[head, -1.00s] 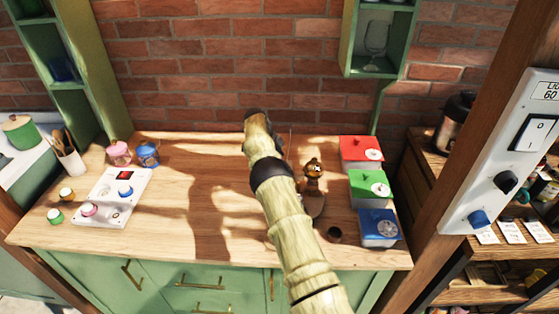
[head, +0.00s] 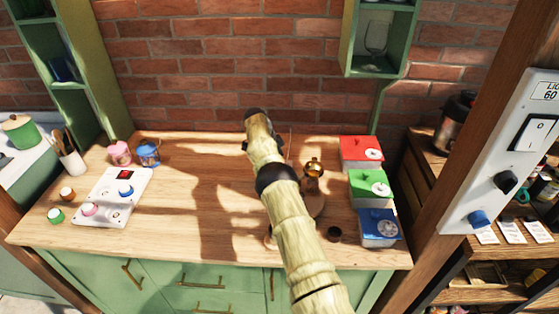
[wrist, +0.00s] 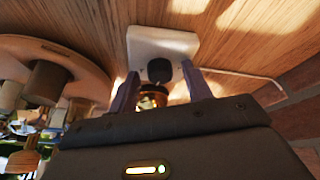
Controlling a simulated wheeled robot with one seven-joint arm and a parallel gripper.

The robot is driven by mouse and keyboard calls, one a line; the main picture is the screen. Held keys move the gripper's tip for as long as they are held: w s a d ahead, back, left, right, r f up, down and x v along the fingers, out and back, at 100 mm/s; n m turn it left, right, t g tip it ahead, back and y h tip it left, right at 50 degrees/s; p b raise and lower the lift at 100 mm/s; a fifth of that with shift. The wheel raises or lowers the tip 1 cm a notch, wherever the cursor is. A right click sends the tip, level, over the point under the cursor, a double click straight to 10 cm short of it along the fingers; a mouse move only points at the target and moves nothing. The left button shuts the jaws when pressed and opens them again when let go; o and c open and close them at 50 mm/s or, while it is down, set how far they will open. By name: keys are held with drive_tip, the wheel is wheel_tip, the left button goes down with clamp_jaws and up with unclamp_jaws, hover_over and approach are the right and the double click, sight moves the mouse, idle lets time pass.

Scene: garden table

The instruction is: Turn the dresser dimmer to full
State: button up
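In the wrist view a white square plate (wrist: 150,45) carries a black knob (wrist: 159,70); it looks like the dimmer. A brass-coloured piece (wrist: 152,99) shows just below the knob. My gripper (wrist: 160,80) is open, one finger on each side of the knob, with visible gaps between fingers and knob. I cannot tell how far the fingertips are above the plate. The knob's setting cannot be read. In the head view my arm hides the plate and the gripper's fingers.
A white panel with knobs (head: 112,195) lies at left on the wooden top (head: 180,235). Red (head: 358,150), green (head: 366,186) and blue (head: 375,226) boxes stand at right. A switch panel (head: 500,150) is on the post. A brick wall closes the back. A thin cord (wrist: 240,73) leaves the plate.

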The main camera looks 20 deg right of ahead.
drive_tip(key=shift+r, duration=0.15)
drive_tip(key=s+p+v, duration=0.1)
drive_tip(key=p+v, duration=1.6)
drive_tip(key=p, duration=0.1)
drive_tip(key=shift+w, duration=0.35)
